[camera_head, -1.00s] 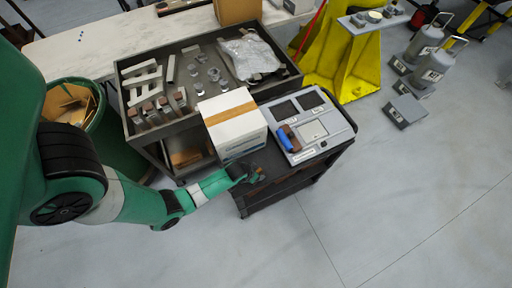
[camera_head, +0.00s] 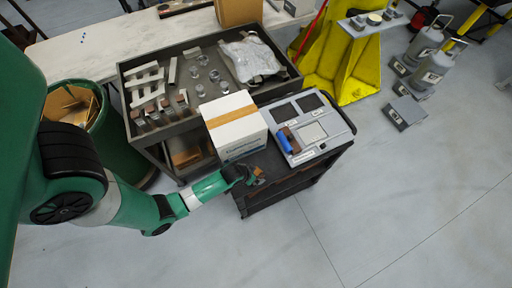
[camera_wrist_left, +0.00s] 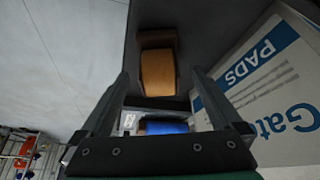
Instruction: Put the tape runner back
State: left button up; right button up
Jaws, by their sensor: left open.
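An orange roll with a brown body (camera_wrist_left: 158,72), which looks like the tape runner, lies on the dark cart top. In the head view it shows as a small orange patch (camera_head: 259,180) beside my left gripper (camera_head: 249,178). In the left wrist view, my left gripper (camera_wrist_left: 163,105) is open, its two fingers apart with the roll beyond their tips. It does not appear to touch the roll. A grey tray (camera_head: 317,146) with dark recesses and a pale panel lies on the cart. A blue and brown item (camera_head: 287,141) is at its near-left side; its blue part (camera_wrist_left: 166,127) shows between the fingers.
A white carton with an orange stripe (camera_head: 235,126) stands close beside my left gripper; its printed side (camera_wrist_left: 270,90) is near the right finger. A dark parts tray (camera_head: 205,62) is behind it. Floor in front of the cart is clear.

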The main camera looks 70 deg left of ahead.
pick_arm(q)
jog(key=p+v, duration=0.5)
jog(key=v, duration=0.3)
pick_arm(e)
notch_tip(320, 180, up, 7)
